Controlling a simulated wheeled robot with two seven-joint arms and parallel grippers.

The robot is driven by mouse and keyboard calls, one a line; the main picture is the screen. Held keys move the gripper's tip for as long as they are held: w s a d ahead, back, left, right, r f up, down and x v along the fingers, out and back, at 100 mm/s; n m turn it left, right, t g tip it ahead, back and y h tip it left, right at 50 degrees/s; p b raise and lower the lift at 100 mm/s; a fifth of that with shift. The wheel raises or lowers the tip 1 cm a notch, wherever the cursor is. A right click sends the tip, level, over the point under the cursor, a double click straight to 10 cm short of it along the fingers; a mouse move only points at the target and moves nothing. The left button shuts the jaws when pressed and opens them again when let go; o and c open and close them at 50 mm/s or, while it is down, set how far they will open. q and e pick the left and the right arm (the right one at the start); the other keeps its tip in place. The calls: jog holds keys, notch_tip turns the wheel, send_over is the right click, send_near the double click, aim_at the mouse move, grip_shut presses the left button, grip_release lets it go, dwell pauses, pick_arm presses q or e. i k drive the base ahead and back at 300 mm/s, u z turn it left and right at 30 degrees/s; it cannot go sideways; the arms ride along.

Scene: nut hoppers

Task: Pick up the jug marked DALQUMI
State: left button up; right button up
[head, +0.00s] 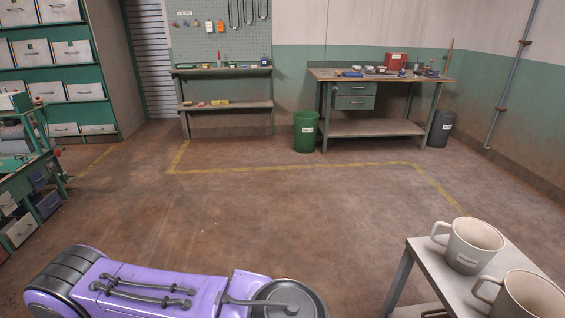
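Two cream jugs with handles stand upright on a grey metal table (428,262) at the lower right of the head view. The farther jug (471,243) has a small pale label on its front, too small to read for sure. I cannot tell which jug is marked DALQUMI. A purple part of mine lies across the bottom left, apart from the jugs. Neither of my grippers shows.
The brown floor in the middle is open, with a yellow line (290,167) on it. A workbench (376,127), a green bin (305,132) and a dark bin (440,129) stand at the back. Green shelving (103,93) and a cluttered bench (25,165) are at the left.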

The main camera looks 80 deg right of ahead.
aim_at(472, 242)
jog(key=z, duration=2.7)
jog(key=k, duration=0.5)
jog(key=z, duration=1.5)
